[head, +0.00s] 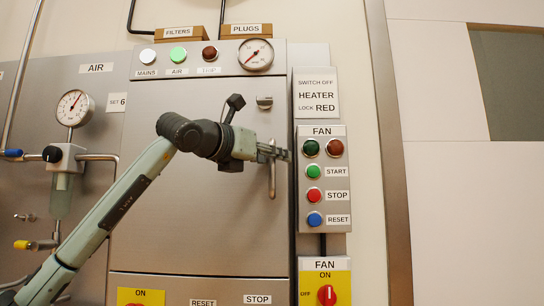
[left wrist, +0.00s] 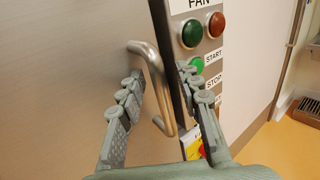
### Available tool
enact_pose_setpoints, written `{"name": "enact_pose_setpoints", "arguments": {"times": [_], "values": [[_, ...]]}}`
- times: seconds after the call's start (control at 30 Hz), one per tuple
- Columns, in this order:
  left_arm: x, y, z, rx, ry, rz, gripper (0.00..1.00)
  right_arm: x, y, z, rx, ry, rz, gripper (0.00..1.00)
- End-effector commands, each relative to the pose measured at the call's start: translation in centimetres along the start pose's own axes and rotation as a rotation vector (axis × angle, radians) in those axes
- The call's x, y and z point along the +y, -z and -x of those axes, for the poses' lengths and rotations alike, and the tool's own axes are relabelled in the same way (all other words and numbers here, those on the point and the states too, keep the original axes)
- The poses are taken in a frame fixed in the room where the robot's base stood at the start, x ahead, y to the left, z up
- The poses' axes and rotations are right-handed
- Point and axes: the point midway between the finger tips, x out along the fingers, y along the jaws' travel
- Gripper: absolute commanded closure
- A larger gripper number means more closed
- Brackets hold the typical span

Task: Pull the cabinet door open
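The cabinet door (head: 190,235) is a large grey metal panel in the middle of the head view, and it looks shut. Its handle (head: 272,182) is a vertical metal bar near the door's right edge. In the left wrist view the handle (left wrist: 154,72) curves out from the door (left wrist: 60,75). My left gripper (head: 280,152) is at the handle's upper part. In the wrist view the left gripper (left wrist: 160,77) is open, with one finger on each side of the handle and gaps showing. The gripper hides part of the handle in the head view. My right gripper is not in view.
A fan control box (head: 322,222) with several buttons stands just right of the handle, close to the right finger. A small latch (head: 264,102) sits above the handle. An air gauge (head: 75,108) and piping are at the left.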

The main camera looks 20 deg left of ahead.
Motion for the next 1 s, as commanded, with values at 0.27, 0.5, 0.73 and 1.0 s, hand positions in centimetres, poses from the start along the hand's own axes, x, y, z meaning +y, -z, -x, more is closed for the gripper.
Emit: {"name": "enact_pose_setpoints", "arguments": {"times": [0.27, 0.5, 0.73, 1.0], "values": [[0.0, 0.0, 0.0, 0.0, 0.001, 0.0, 0.97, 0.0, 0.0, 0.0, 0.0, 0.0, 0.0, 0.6], [0.0, 0.0, 0.0, 0.0, 0.0, 0.001, 1.0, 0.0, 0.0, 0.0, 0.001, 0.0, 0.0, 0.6], [0.0, 0.0, 0.0, 0.0, 0.001, 0.001, 1.0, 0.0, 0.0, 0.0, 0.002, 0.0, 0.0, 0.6], [-0.7, 0.1, 1.6, -0.002, 0.044, 0.001, 1.0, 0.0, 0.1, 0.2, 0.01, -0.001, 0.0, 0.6]]}}
